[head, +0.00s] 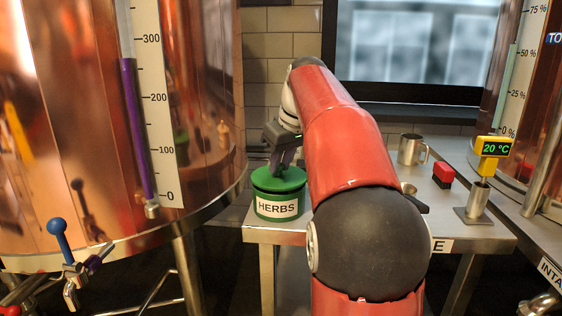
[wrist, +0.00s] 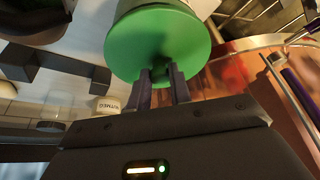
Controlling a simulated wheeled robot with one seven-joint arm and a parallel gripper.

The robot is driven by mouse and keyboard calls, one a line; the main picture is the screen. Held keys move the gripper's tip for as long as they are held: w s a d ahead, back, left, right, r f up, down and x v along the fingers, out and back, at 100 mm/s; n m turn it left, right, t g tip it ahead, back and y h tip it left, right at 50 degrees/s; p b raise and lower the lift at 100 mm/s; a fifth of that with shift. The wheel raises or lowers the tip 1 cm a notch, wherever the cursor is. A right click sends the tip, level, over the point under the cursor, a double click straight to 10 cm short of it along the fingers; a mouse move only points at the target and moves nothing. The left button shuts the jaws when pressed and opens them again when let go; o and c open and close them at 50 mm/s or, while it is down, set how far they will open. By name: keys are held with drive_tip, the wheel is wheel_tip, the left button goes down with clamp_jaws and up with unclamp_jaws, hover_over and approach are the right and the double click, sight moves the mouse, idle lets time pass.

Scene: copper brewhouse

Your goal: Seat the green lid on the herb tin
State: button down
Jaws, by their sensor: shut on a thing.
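The green herb tin (head: 278,208), with its white HERBS label, stands upright at the left end of the steel table. The round green lid (head: 267,180) is on top of the tin and looks level in the head view. I cannot tell whether its rim is fully down. In the wrist view the lid (wrist: 130,45) faces me and hides most of the tin. My gripper (head: 281,166) is above the tin, its fingers shut on the lid's knob. The fingers also show in the wrist view (wrist: 162,78), and the knob between them is dark and partly hidden.
Steel table (head: 372,232) holds a metal mug (head: 410,149), a red block (head: 443,175) and a yellow 20 °C thermometer (head: 492,148) on the right. A large copper vessel (head: 75,130) with valves stands close on the left. My red arm hides the table's middle.

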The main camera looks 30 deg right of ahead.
sight(289, 181)
drive_tip(key=shift+f+b, duration=0.5)
drive_tip(key=shift+f, duration=0.25)
drive_tip(key=c, duration=1.6)
unclamp_jaws()
drive_tip(key=shift+o, duration=0.5)
drive_tip(key=o, duration=0.5)
drive_tip(key=shift+c, duration=0.2)
drive_tip(key=shift+r, duration=0.15)
drive_tip(key=shift+p+v, duration=3.1)
drive_tip(key=shift+v, duration=0.85)
